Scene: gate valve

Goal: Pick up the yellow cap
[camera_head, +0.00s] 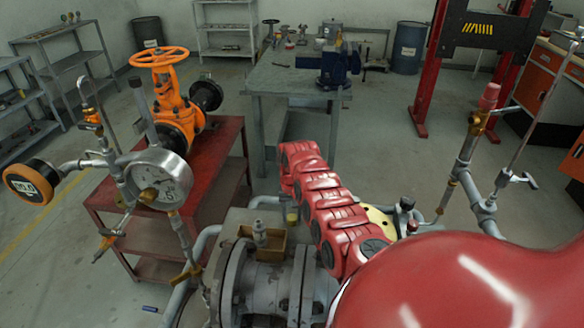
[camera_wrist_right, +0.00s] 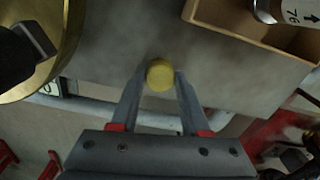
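The yellow cap (camera_wrist_right: 160,74) is a small round disc in the middle of the right wrist view, over a grey surface. In the head view my arm hides most of this gripper. My left gripper is not in view.
A pressure gauge (camera_head: 160,180) and an orange valve (camera_head: 170,95) are further left. A brass-coloured round part (camera_wrist_right: 70,45) is close by.

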